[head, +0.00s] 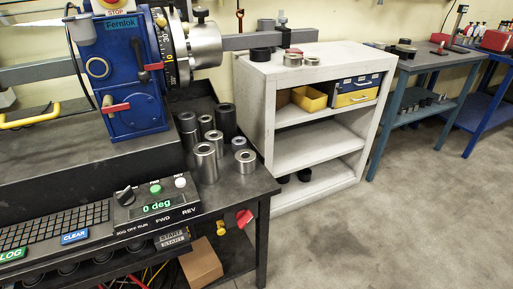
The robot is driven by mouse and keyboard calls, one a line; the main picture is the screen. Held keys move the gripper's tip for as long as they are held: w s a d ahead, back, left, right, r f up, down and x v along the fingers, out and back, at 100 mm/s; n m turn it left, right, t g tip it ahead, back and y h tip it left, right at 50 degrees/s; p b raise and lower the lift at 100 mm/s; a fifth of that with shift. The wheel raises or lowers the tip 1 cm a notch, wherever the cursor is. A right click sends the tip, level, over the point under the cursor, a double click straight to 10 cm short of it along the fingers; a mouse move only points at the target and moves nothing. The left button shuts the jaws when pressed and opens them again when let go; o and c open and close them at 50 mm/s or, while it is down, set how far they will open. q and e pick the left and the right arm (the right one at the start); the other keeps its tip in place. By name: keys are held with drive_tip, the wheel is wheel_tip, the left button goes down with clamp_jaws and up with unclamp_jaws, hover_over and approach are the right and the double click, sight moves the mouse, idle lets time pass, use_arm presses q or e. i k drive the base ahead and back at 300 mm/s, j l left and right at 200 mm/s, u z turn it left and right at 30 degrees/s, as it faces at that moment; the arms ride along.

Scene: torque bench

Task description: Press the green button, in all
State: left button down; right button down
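A round green button (156,188) stands on top of the black control box (155,215) at the front edge of the bench. It sits between a black selector knob (125,196) on its left and a white button (180,182) on its right. The green display (157,206) below it reads "0 deg". A flat green key marked LOG (12,255) lies at the lower left, with a blue CLEAR key (75,237) near it. Neither of my grippers is in view.
A blue bending machine (130,75) stands on the dark bench behind the control box. Several metal cylinders (206,162) stand on the bench to the right of it. A grey shelf unit (305,120) stands further right. Grey floor is open at the lower right.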

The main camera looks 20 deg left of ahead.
sight(156, 189)
drive_tip(key=u, duration=1.3)
